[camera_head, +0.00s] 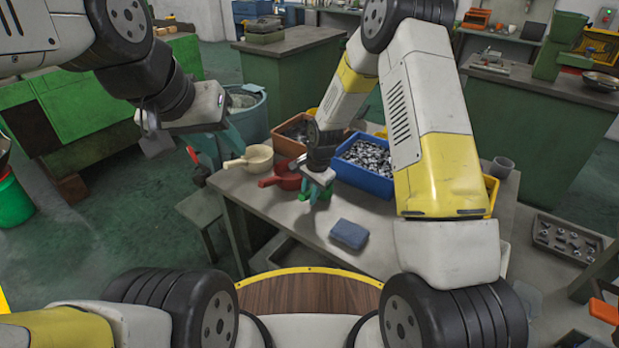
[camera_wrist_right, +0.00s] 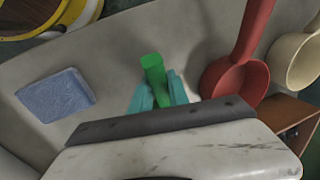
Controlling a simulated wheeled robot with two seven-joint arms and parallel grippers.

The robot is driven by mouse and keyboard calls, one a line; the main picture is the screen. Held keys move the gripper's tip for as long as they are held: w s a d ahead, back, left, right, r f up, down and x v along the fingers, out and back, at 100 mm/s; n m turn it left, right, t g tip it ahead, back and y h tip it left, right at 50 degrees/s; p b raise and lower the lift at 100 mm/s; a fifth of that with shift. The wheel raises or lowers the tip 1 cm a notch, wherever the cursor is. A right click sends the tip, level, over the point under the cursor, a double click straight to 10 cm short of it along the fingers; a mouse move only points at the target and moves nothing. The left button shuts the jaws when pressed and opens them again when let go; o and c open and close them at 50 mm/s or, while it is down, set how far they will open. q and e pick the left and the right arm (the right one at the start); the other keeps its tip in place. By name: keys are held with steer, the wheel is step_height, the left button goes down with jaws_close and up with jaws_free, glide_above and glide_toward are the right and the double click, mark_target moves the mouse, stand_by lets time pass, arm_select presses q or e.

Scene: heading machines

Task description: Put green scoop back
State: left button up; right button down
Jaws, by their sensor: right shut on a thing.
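My right gripper (camera_head: 318,190) is shut on the green scoop, low over the table's left part. In the right wrist view the teal fingertips (camera_wrist_right: 157,92) are on both sides of the scoop's green handle (camera_wrist_right: 153,68). The scoop's bowl is hidden there. A red scoop (camera_head: 281,177) lies beside the gripper; it also shows in the right wrist view (camera_wrist_right: 232,78). A cream scoop (camera_head: 257,158) lies beyond the red one. My left gripper (camera_head: 213,146) hangs left of the table, with its fingers apart and nothing seen between them.
A blue bin of metal parts (camera_head: 364,176) and an orange-brown bin (camera_head: 291,128) stand at the table's back. A blue block-like cloth or sponge (camera_head: 349,234) lies near the front. A grey cup (camera_head: 502,167) stands at the right. The table (camera_head: 300,232) is bare around the sponge.

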steer(key=c, duration=1.3)
jaws_free()
steer(key=shift+f, duration=0.15)
steer(key=shift+o, duration=0.2)
steer(key=s+d+r+n+t, duration=0.1)
steer(key=s+d+r, duration=0.15)
steer(key=r, duration=0.85)
steer(key=s+d+r+n, duration=0.1)
steer(key=s+d+r, duration=0.15)
steer(key=r, duration=0.85)
steer(key=s+d+r+n+t, duration=0.1)
steer(key=s+d+r+n, duration=0.1)
steer(key=s, duration=0.5)
steer(key=s+d+r+n+t, duration=0.1)
steer(key=s+d+r+n, duration=0.1)
steer(key=s+d+r, duration=0.2)
steer(key=s+d+r+n+t, duration=0.1)
steer(key=s+d+r+n, duration=0.1)
steer(key=s+r, duration=0.5)
steer(key=s+d, duration=0.1)
steer(key=s, duration=0.2)
steer(key=shift+s+r+n+t, duration=0.15)
steer(key=shift+s+n+t, duration=0.15)
steer(key=shift+n, duration=0.1)
